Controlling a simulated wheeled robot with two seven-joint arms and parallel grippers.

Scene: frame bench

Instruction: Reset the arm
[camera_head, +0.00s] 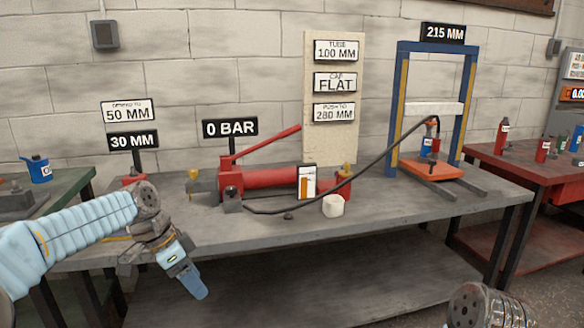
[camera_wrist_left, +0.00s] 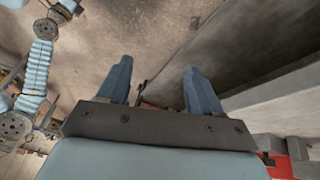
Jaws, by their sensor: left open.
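My left arm (camera_head: 75,232) comes in from the left, with light blue links and a grey metal wrist joint. My left gripper (camera_head: 197,290) hangs pointing down at the front edge of the bench, near its left end. In the left wrist view its two blue fingers (camera_wrist_left: 156,88) stand apart with nothing between them. At the lower right of the head view a grey metal joint of mine (camera_head: 478,308) shows, but no right gripper fingers can be seen.
The grey bench (camera_head: 390,198) carries a red hand pump (camera_head: 265,178), a black hose, a white cup (camera_head: 333,206) and a blue press frame (camera_head: 399,110). A green table (camera_head: 70,180) stands left and a red table (camera_head: 510,165) right. Open floor shows in front at right.

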